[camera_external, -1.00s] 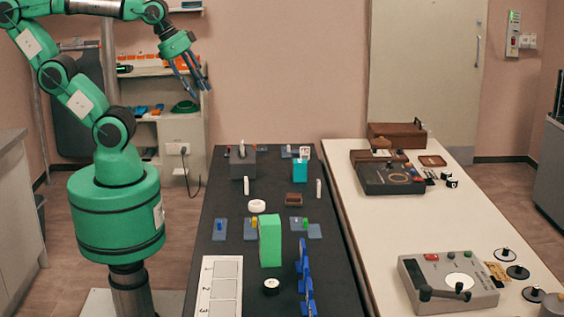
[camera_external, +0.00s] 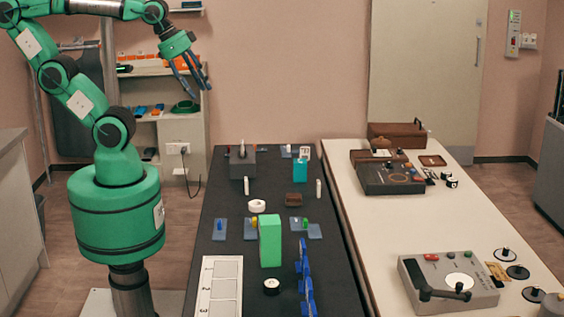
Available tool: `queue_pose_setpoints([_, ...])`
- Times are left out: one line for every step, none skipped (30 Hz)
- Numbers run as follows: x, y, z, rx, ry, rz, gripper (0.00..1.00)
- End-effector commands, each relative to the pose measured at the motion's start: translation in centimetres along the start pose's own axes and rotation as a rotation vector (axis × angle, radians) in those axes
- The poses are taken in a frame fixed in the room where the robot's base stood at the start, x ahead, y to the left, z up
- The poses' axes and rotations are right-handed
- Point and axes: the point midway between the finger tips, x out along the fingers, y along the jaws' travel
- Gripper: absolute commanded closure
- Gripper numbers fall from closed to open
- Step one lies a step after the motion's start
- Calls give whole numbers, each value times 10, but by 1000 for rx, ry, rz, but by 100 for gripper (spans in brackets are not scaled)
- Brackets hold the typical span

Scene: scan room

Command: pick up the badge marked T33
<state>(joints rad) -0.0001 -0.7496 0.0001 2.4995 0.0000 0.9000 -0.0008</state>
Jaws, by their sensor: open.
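I cannot make out any T33 marking in this view. A small white card (camera_external: 304,153) with dark marks stands upright at a teal holder (camera_external: 300,171) near the back of the dark table; it may be a badge, but its print is too small to read. My gripper (camera_external: 199,91) is open and empty, with its dark blue fingers pointing down. It is raised high at the left, well apart from the card and in front of the shelf in the picture.
The dark table (camera_external: 228,205) bears a green block (camera_external: 270,241), blue upright pieces (camera_external: 306,277), a numbered white board (camera_external: 221,286) and small blue plates. A white table (camera_external: 385,235) with grey and dark devices stands to its right. The air above both is clear.

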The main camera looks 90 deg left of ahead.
Motion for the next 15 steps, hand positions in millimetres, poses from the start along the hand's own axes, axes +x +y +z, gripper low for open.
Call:
queue_pose_setpoints([0,0,-1,-2,-1,0,59])
queue_pose_setpoints([0,0,-2,-5,-2,-1,59])
queue_pose_setpoints([1,-1,-4,-10,-3,-1,59])
queue_pose_setpoints([1,-1,-5,-16,-5,-2,59])
queue_pose_setpoints([1,-1,-7,-22,-7,-2,59])
queue_pose_setpoints([2,-2,-11,-32,-12,-3,59])
queue_pose_setpoints([4,-3,-14,-42,-16,-4,59])
queue_pose_setpoints([4,-3,-17,-54,-19,-5,59])
queue_pose_setpoints([6,-4,-23,-71,-25,-7,59])
queue_pose_setpoints([8,-5,-27,-86,-31,-9,59])
queue_pose_setpoints([9,-6,-32,-102,-36,-10,59])
queue_pose_setpoints([12,-8,-39,-124,-44,-13,59])
queue_pose_setpoints([14,-9,-44,-143,-49,-15,59])
queue_pose_setpoints([16,-10,-51,-163,-56,-17,59])
queue_pose_setpoints([20,-12,-58,-190,-64,-21,59])
